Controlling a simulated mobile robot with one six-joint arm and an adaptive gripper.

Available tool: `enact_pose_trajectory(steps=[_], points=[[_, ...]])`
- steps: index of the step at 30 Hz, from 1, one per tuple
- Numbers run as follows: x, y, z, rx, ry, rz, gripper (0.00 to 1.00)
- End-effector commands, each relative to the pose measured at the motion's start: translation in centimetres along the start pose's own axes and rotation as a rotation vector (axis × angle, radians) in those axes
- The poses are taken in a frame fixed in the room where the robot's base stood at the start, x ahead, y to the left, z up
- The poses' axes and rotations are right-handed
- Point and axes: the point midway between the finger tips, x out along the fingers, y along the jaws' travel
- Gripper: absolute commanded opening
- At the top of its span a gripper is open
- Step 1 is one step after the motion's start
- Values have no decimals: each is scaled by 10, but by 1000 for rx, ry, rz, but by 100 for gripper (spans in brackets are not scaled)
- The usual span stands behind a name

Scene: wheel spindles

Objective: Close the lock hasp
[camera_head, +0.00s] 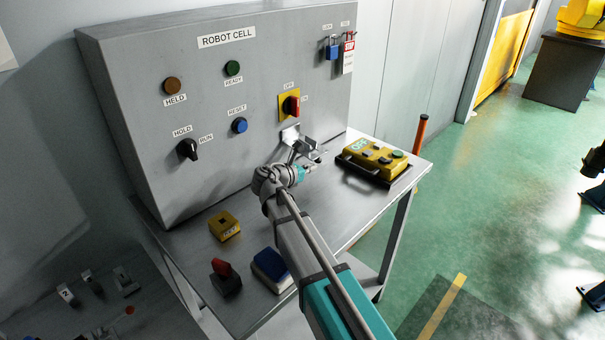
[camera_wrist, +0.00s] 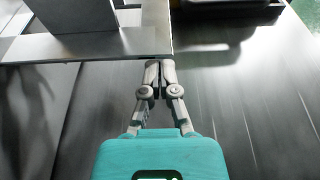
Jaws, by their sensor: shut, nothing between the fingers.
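The lock hasp (camera_head: 304,148) is a grey metal fitting that stands out from the cabinet front, below the red and yellow rotary switch (camera_head: 290,105). Its flap appears to stick out from the panel. In the wrist view a flat grey plate with a block on it, which looks like the hasp (camera_wrist: 100,46), spans the upper left. My gripper (camera_head: 314,167) is just below and in front of the hasp. In the wrist view my gripper (camera_wrist: 159,64) is shut and empty, its fingertips at the plate's near right edge. I cannot tell whether they touch it.
A yellow OFF pendant (camera_head: 372,158) in a dark tray lies right of my gripper on the metal table (camera_head: 340,222). A yellow block (camera_head: 224,226), a red-topped item (camera_head: 225,278) and a blue item (camera_head: 271,268) stand at the left. Padlocks (camera_head: 333,50) hang high on the cabinet.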

Motion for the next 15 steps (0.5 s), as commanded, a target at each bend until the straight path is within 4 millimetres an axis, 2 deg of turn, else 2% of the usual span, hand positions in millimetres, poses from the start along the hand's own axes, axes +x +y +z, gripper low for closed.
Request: enact_pose_trajectory(steps=[1,6,15], points=[[8,0,-1,1,0,-1,0],[22,0,-1,0,0,-1,0],[27,0,0,-1,0,0,0]])
